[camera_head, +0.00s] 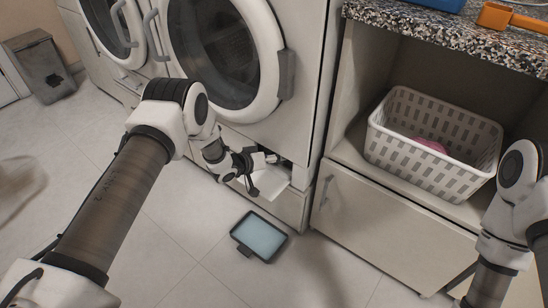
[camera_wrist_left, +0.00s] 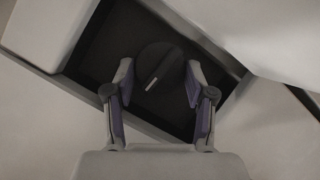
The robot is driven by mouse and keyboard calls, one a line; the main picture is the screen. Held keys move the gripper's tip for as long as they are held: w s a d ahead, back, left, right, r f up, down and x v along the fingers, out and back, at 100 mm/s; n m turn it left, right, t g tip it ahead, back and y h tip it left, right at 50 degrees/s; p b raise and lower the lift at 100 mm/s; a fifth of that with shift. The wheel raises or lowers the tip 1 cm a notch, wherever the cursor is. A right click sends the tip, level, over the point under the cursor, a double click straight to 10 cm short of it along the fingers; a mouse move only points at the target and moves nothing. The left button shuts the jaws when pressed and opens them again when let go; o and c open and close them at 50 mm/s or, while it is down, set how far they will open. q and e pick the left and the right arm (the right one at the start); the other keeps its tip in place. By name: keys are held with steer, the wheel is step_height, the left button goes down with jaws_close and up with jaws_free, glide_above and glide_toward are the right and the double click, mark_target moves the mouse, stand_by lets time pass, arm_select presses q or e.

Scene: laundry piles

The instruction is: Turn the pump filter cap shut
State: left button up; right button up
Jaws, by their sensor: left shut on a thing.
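The pump filter cap (camera_wrist_left: 156,62) is a round black knob with a pale line on its grip bar, set in a dark recess. The line is tilted, its upper end leaning right. My left gripper (camera_wrist_left: 159,80) has one finger on each side of the cap and is shut on it. In the head view, my left gripper (camera_head: 262,163) reaches into the low opening of the washing machine (camera_head: 313,100), and the cap is hidden there. My right arm comes in at the right edge; its gripper is out of frame.
A white flap (camera_head: 272,184) hangs open below the opening. A shallow dark tray (camera_head: 245,248) with pale blue inside lies on the floor. A white basket (camera_head: 415,170) with something pink stands in the cabinet at right. The tiled floor in front is mostly clear.

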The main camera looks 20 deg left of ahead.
arm_select(q)
steer(key=o, duration=0.9)
steer(key=shift+c, duration=0.2)
